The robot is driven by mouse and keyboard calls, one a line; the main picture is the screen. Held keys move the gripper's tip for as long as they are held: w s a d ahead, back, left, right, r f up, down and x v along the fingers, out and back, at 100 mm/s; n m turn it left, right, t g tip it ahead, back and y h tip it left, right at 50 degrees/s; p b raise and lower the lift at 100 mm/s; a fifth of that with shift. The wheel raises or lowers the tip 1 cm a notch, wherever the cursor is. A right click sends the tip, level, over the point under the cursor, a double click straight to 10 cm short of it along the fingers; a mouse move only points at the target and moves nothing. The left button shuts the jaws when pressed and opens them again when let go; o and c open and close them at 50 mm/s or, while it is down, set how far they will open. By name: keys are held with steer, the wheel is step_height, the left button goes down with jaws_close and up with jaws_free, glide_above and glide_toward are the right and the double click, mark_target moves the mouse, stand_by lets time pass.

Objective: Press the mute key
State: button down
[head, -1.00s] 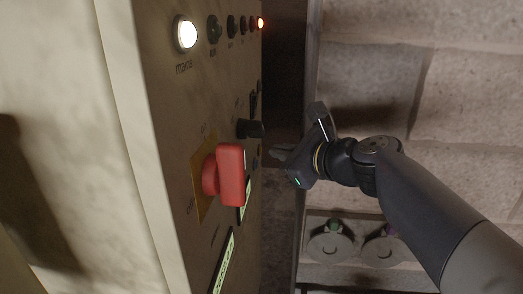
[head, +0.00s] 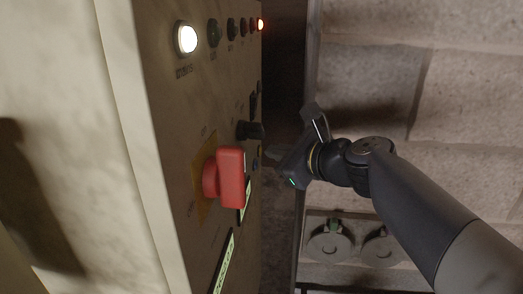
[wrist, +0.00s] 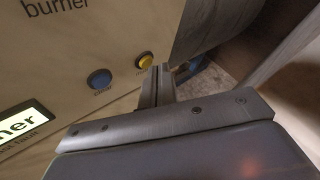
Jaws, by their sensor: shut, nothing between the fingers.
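The control panel (head: 180,120) stands on the left in the head view. In the wrist view it shows a blue round key (wrist: 99,79) and a yellow round key (wrist: 144,60). The small labels under both are too blurred to read, so I cannot tell which is the mute key. My gripper (wrist: 160,72) is shut and empty, its fingertips close beside the yellow key, slightly right of and below it in the picture. I cannot tell whether they touch the panel. In the head view my gripper (head: 277,158) is dim, just right of the panel face.
A red handle (head: 230,177) and a black knob (head: 250,130) stick out of the panel near my gripper. A block wall (head: 460,90) is behind my arm.

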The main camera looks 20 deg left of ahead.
steer(key=shift+a, duration=0.35)
stand_by(0.5)
steer(key=shift+d, duration=0.1)
steer(key=shift+w+d, duration=0.1)
steer(key=shift+d, duration=0.55)
steer(key=shift+w+d+b, duration=0.15)
steer(key=shift+w+d, duration=0.05)
steer(key=shift+d, duration=0.6)
steer(key=shift+w+d+b, duration=0.1)
steer(key=shift+w+d, duration=0.1)
steer(key=shift+d, duration=0.65)
steer(key=shift+w+d+b, duration=0.15)
steer(key=shift+w+d, duration=0.05)
steer(key=shift+d, duration=0.6)
